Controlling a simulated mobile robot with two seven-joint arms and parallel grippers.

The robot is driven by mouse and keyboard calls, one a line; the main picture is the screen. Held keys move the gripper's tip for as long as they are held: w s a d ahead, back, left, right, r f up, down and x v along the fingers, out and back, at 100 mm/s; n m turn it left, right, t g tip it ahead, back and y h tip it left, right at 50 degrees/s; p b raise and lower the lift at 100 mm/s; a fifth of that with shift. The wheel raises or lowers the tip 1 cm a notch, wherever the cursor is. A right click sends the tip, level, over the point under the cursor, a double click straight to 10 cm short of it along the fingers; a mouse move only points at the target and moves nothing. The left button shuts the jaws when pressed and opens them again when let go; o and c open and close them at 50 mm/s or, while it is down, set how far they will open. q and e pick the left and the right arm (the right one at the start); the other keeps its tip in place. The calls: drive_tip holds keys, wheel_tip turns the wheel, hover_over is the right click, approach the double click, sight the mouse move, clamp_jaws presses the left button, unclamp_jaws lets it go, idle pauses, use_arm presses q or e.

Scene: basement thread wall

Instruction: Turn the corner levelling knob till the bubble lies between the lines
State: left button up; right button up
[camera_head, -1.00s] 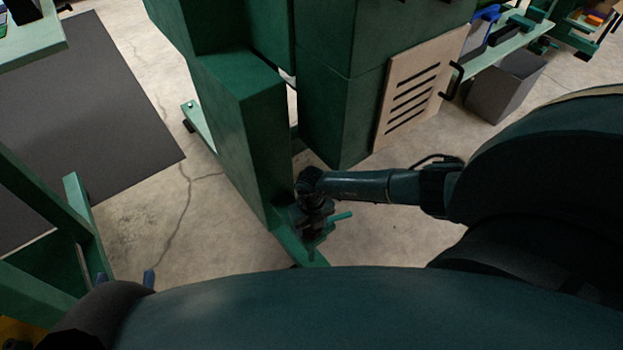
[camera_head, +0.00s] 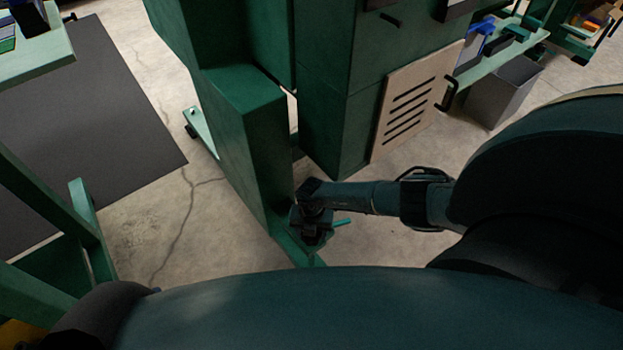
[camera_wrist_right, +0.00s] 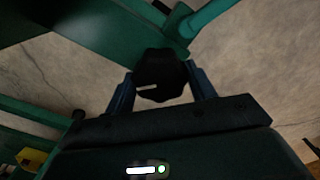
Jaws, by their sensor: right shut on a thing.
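The black corner levelling knob (camera_wrist_right: 160,75) has a white mark on its face. It sits between the blue fingers of my right gripper (camera_wrist_right: 161,84), which is shut on it. In the head view my right gripper (camera_head: 311,228) is low at the foot of the green machine (camera_head: 245,150), at its near corner, and the knob is hidden there. I cannot make out a bubble or its lines in either view.
A teal rod (camera_head: 342,222) sticks out just right of the right gripper. A slotted wooden panel (camera_head: 414,98) and a grey bin (camera_head: 503,90) stand behind. A dark mat (camera_head: 85,130) lies on the left, with cracked concrete floor (camera_head: 185,230) between. A green frame (camera_head: 50,225) stands at left.

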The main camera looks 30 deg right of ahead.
idle(0.3)
drive_tip(key=o, duration=1)
